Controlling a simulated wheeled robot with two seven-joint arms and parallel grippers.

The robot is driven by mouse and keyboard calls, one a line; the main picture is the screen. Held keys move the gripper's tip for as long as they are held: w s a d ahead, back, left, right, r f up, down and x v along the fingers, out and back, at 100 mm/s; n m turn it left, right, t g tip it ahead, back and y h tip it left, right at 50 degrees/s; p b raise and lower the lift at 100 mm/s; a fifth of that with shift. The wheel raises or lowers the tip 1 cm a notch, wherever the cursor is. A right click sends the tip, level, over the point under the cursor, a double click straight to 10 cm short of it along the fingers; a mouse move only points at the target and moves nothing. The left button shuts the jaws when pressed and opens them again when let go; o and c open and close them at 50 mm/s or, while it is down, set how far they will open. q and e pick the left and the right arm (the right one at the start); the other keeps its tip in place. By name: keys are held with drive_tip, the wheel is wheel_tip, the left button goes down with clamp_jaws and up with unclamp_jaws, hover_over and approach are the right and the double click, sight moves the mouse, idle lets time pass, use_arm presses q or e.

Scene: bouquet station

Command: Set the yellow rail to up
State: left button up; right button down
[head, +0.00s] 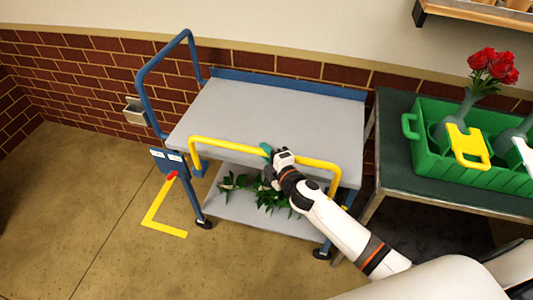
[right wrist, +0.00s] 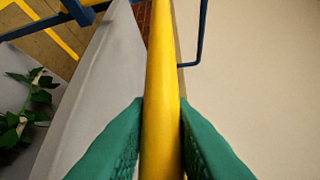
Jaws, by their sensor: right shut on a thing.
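The yellow rail (head: 225,144) is a bent bar along the front long side of the blue and grey cart (head: 285,105). Its long bar shows just above the front edge of the top shelf in the head view, and its bent ends run down to the cart's front. My right gripper (head: 267,150) is shut on the rail near the middle of the long bar. In the right wrist view the rail (right wrist: 161,70) runs between the two green fingers of my right gripper (right wrist: 161,135). My left gripper is not in view.
The top shelf is bare. Leafy stems (head: 270,196) lie on the lower shelf (head: 240,215). A blue plate with a red knob (head: 172,175) is at the cart's left front. A dark table (head: 390,165) with a green crate (head: 430,145) stands close on the right.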

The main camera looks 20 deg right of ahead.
drive_tip(key=shift+w+r, duration=0.2)
drive_tip(key=shift+r, duration=0.45)
drive_tip(key=c, duration=1.3)
unclamp_jaws()
drive_tip(key=shift+c, duration=0.2)
drive_tip(key=shift+o, duration=0.2)
drive_tip(key=shift+s, duration=0.15)
drive_tip(key=shift+f, duration=0.15)
drive_tip(key=shift+s, duration=0.1)
drive_tip(key=shift+s+d, duration=0.1)
drive_tip(key=shift+s, duration=0.2)
drive_tip(key=b+v, duration=0.1)
drive_tip(key=v, duration=1)
drive_tip(key=shift+s, duration=0.1)
